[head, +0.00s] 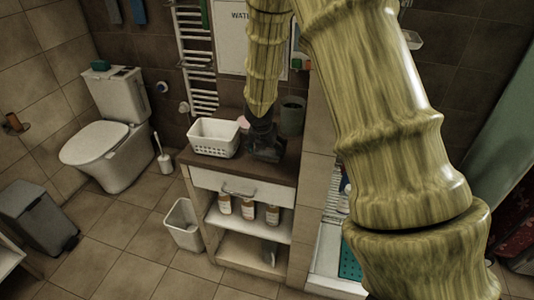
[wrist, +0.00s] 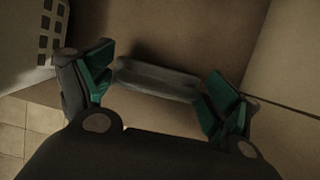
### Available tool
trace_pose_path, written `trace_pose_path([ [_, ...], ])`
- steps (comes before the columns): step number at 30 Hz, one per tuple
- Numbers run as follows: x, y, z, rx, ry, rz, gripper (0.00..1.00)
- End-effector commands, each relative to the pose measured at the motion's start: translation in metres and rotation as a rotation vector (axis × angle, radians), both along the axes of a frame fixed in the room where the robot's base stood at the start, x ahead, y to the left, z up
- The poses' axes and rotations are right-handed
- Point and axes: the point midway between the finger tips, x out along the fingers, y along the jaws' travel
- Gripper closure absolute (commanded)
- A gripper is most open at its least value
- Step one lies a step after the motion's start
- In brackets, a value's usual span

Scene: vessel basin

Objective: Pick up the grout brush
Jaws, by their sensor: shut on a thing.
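The grout brush (wrist: 158,78) shows in the wrist view as a long grey piece lying crosswise between the two fingers. My gripper (wrist: 160,90) is shut on it, with the teal pads at its two ends. In the head view my gripper (head: 265,150) is a dark shape low over the right part of the wooden cabinet top (head: 208,164). The brush cannot be made out there, hidden by the gripper. Whether the brush still touches the top is not clear.
A white basket (head: 214,138) stands left of my gripper; its slotted side shows in the wrist view (wrist: 42,35). A dark cup (head: 292,116) stands close behind on the right, near the wall. Bottles (head: 248,208) stand on the shelf below. A toilet (head: 105,140) is at left.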

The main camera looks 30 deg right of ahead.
Motion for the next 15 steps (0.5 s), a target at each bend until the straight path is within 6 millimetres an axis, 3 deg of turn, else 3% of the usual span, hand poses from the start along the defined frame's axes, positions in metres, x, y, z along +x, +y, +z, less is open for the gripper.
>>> trace_pose_path([
  [5,0.000,0.000,0.003,0.000,0.000,0.000,0.35],
  [15,0.001,0.000,0.028,0.001,-0.003,-0.001,0.35],
])
